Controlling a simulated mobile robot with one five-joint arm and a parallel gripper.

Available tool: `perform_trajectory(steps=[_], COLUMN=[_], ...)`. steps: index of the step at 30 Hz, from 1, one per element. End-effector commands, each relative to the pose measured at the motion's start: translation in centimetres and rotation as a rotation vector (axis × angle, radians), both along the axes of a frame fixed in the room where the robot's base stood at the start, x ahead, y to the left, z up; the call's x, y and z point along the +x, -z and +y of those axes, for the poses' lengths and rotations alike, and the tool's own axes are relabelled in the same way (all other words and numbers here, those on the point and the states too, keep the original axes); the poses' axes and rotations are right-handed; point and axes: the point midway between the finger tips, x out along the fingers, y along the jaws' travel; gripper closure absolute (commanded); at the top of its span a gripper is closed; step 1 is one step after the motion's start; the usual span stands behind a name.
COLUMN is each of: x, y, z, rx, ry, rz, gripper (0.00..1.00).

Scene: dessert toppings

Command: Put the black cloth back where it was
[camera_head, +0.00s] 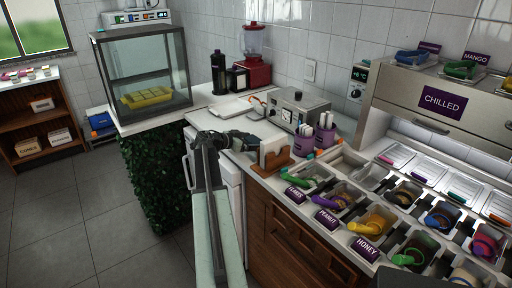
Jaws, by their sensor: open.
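My arm reaches up from the bottom of the head view, and my gripper (250,141) is at its far end, over the white counter (207,117) near the grey machine. The gripper is open. A dark, low shape shows at the fingers, just left of the machine's foot. I cannot tell whether it is the black cloth or part of the gripper. No other black cloth can be made out. The contact between fingers and counter is too small to judge.
A grey machine (296,110) stands close right of my gripper. A wooden napkin holder (273,161) and purple cups (325,135) stand nearer. Topping tubs (372,224) fill the right; a glass case (145,75) stands left.

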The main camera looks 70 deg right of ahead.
Motion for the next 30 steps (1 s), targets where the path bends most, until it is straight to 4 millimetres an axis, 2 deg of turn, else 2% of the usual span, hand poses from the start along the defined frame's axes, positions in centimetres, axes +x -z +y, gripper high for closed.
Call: perform_trajectory(steps=[1, 3, 9, 15, 23, 30], x=[-0.5, -0.9, -1.0, -1.0, -1.1, -1.1], y=[0.7, 0.8, 0.6, 0.6, 0.4, -1.8], z=[-0.9, -1.5, -1.5, -1.5, -1.5, -1.5], rx=[0.0, 0.0, 0.001, 0.001, 0.001, 0.0], ry=[0.002, 0.001, 0.0, 0.001, 0.001, 0.002], rz=[0.0, 0.0, 0.0, 0.001, 0.001, 0.001], gripper=[0.0, 0.0, 0.0, 0.55, 0.55, 0.55])
